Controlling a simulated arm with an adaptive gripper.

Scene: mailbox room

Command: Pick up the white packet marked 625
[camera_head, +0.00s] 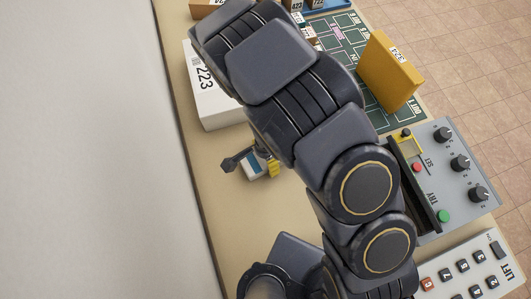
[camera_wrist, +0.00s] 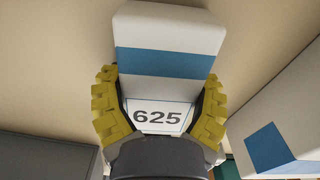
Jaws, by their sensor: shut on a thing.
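The white packet marked 625 (camera_wrist: 165,55) has a blue band and its label faces the wrist camera. My gripper (camera_wrist: 158,105) has its yellow ribbed fingers against both sides of this packet, shut on it. In the head view a small part of the packet (camera_head: 254,165) shows beside the yellow finger pads of my gripper (camera_head: 264,168), over the tan table. My arm hides most of the gripper there. I cannot tell whether the packet touches the table.
A white box marked 223 (camera_head: 203,95) stands just behind the gripper. A yellow packet marked 324 (camera_head: 390,70) stands on the green mat (camera_head: 352,38). A grey panel with knobs (camera_head: 455,180) and a LIFT keypad (camera_head: 470,270) lie right. Bare table (camera_head: 222,205) shows at left.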

